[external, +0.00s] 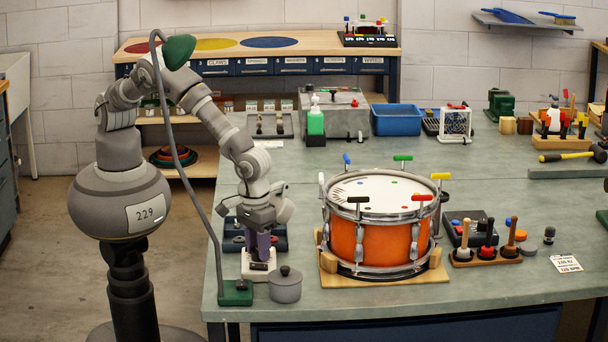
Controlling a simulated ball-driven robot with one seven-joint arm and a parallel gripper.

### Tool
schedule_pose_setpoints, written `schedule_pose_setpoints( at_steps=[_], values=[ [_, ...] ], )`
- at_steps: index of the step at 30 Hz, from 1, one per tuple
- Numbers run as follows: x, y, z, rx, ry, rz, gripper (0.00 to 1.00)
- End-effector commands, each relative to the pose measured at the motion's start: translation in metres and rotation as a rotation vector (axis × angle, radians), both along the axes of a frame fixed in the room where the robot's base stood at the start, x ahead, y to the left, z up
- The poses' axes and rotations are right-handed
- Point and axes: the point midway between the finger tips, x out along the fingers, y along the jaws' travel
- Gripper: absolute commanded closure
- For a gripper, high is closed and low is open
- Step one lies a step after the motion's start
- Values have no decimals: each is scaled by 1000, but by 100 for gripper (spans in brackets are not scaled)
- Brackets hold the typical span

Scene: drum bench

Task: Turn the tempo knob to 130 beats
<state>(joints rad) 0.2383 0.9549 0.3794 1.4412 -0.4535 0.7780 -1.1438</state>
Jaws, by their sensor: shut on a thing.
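My gripper (260,246) points down at the left end of the bench, its purple-grey fingers just above a small white box (257,270) with a dark patch on its front. The fingers are shut on what appears to be the tempo knob on top of this box. The knob itself is hidden by the fingers, so its setting cannot be read. A small printed card (566,263) lies at the right; its lower line seems to give a BPM figure, too small to read surely.
A grey lidded pot (285,288) stands close to the box's right. A green block (235,294) with a cable is at its front left. A dark blue tray (231,240) lies behind. An orange drum (371,243) on a wooden base stands further right.

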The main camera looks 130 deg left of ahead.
Motion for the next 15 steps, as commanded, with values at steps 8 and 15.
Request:
schedule_pose_setpoints(
  at_steps=[8,15],
  values=[
    [1,0,1,-2,-2,-83,93],
    [1,0,1,-2,-2,-264,93]
  ],
)
